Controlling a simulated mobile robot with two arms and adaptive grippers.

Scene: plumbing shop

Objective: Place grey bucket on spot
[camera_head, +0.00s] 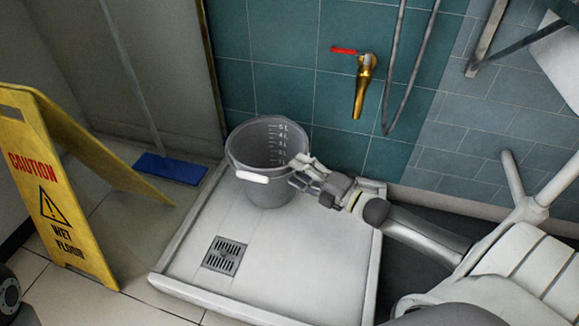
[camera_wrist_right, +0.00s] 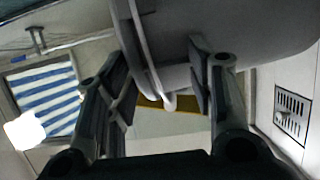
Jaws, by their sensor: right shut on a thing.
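The grey bucket (camera_head: 268,191), with litre marks inside and a white handle grip, stands upright in the back part of the white tray (camera_head: 290,265). My right gripper (camera_head: 300,173) is at the bucket's right side, shut on its rim area. In the right wrist view the bucket (camera_wrist_right: 255,35) is above, and its rim edge runs between the two fingers of the gripper (camera_wrist_right: 162,92). Whether the bucket's base touches the tray is hard to tell. No marked spot stands out. My left gripper is not in view.
A brass tap with a red lever (camera_head: 364,82) is on the tiled wall, right of and above the bucket. A floor drain (camera_head: 225,256) is at the tray's front left. A yellow caution sign (camera_head: 60,190) and blue mop (camera_head: 171,169) stand left. The tray front is clear.

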